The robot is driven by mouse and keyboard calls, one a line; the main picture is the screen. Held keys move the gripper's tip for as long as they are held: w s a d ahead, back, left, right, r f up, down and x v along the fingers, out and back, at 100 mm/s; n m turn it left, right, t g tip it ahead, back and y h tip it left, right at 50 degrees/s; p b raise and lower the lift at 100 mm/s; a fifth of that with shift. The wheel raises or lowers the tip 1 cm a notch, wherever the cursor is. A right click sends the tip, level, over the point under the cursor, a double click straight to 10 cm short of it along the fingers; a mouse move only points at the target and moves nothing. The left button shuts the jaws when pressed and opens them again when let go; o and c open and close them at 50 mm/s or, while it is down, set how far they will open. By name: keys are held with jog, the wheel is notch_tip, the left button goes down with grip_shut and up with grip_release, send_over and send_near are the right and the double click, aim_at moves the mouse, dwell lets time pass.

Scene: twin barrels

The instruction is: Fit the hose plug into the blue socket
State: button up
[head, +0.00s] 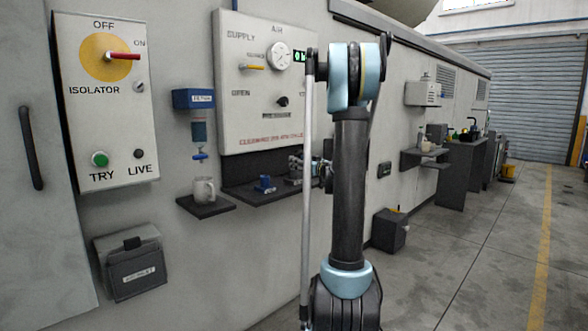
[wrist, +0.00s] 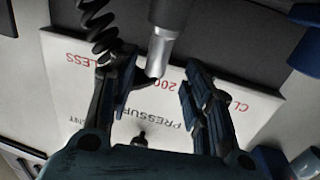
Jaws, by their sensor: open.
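In the wrist view my gripper (wrist: 160,65) is open, with one dark blue-black finger on each side. A metal cylinder with a dark upper body, apparently the hose plug (wrist: 162,52), shows between the fingertips; the fingers are not closed on it, and I cannot tell its depth. A black coiled hose (wrist: 98,22) runs beside the left finger. In the head view a small blue fitting, apparently the blue socket (head: 264,184), sits on the dark shelf. My gripper (head: 297,168) is to its right, partly hidden by my arm.
The air supply panel (head: 248,65) rises above the dark shelf (head: 250,196). A white mug (head: 204,188) stands on a small ledge to the left, under a blue-topped filter (head: 194,99). The isolator box (head: 105,125) is further left. Open floor (head: 440,260) lies to the right.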

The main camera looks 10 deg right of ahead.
jog(key=shift+d+x, duration=0.1)
jog(key=shift+x, duration=1.2)
jog(key=shift+d+x, duration=0.15)
jog(key=shift+x, duration=1.15)
jog(key=shift+w+f, duration=0.1)
grip_shut()
